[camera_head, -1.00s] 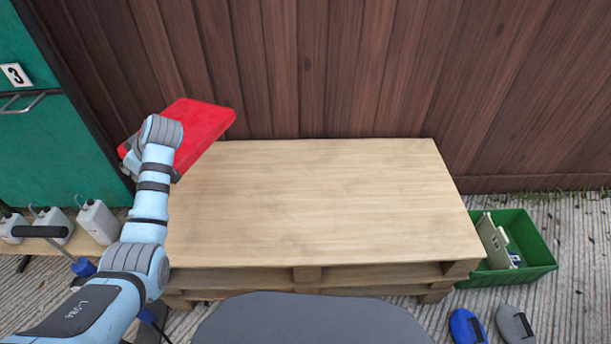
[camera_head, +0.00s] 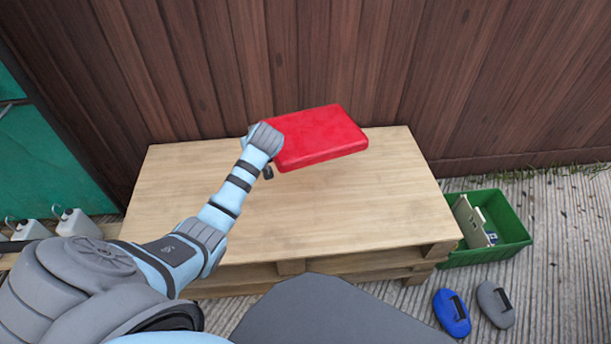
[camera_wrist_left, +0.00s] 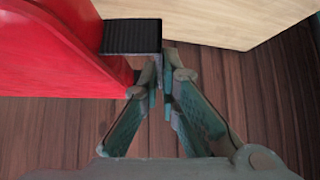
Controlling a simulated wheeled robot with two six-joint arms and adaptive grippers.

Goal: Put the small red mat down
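The small red mat (camera_head: 322,137) is a flat red slab over the back middle of the wooden pallet table (camera_head: 200,185). It looks held above the top, with no contact visible. In the left wrist view the mat (camera_wrist_left: 45,90) fills the left side, with a black handle (camera_wrist_left: 131,37) on its edge. My left gripper (camera_wrist_left: 158,65) has its fingertips together at this handle and looks shut on it. In the head view my left wrist hides most of the gripper. My right gripper is not in view.
The pallet top is bare on its left, front and right. A wooden wall (camera_head: 330,50) stands close behind. A green crate (camera_head: 510,240) is at the right, with a blue pad (camera_head: 452,313) and a grey pad (camera_head: 495,305) on the ground. White canisters (camera_head: 75,222) stand at the left.

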